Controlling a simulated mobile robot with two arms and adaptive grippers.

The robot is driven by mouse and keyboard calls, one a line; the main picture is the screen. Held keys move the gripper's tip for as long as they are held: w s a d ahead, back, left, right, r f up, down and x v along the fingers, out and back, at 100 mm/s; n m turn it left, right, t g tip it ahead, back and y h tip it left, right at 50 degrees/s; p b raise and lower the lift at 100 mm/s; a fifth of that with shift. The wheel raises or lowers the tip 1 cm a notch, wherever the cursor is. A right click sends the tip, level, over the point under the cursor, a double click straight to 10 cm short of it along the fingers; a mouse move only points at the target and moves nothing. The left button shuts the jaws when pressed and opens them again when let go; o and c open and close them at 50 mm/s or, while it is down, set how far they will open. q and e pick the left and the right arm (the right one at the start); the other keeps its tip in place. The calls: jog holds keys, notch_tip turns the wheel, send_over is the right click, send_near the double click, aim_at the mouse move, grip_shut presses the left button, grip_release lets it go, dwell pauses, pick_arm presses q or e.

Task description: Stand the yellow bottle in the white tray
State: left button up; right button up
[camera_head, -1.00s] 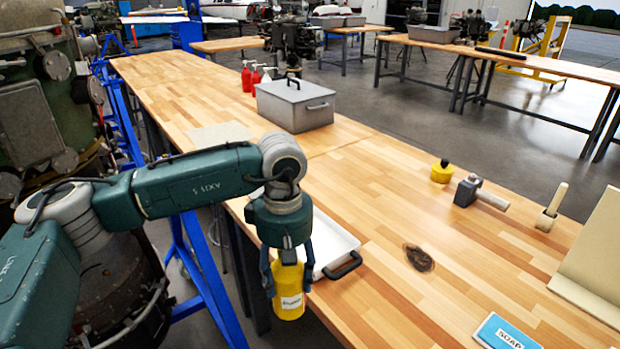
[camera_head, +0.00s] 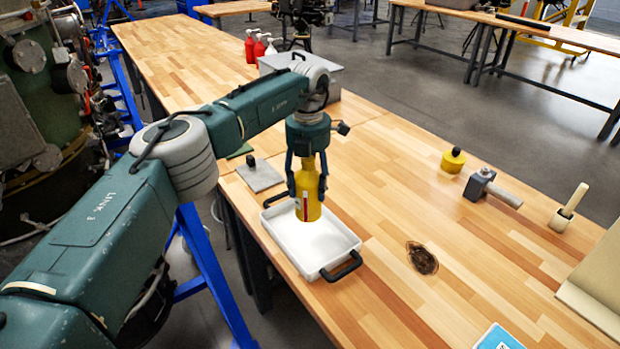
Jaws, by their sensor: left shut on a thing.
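My left gripper (camera_head: 307,183) points down and is shut on the yellow bottle (camera_head: 308,203), which is upright with a label on its side. The white tray (camera_head: 290,262) lies on the wooden bench near its left edge, with a black handle at each end. The bottle is over the far part of the tray. I cannot tell whether its base touches the tray floor. The rest of the tray is empty. My right gripper does not show.
A grey plate with a black knob (camera_head: 260,177) lies just behind the tray. A grey metal box (camera_head: 318,77) and red bottles (camera_head: 250,47) stand farther back. A yellow pot (camera_head: 453,160), a hammer (camera_head: 490,188) and a mallet (camera_head: 567,208) lie at right. A dark stain (camera_head: 422,258) marks the bench.

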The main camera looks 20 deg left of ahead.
aim_at(308, 209)
pick_arm(q)
jog(key=shift+f+b, duration=0.5)
jog(key=shift+f, duration=0.15)
jog(key=shift+f+b, duration=2)
jog(key=shift+f, duration=1.5)
jog(key=shift+f, duration=0.3)
jog(key=o, duration=1.9)
jog(key=shift+r, duration=0.1)
jog(key=shift+r+p, duration=2)
jog(key=shift+r, duration=1.45)
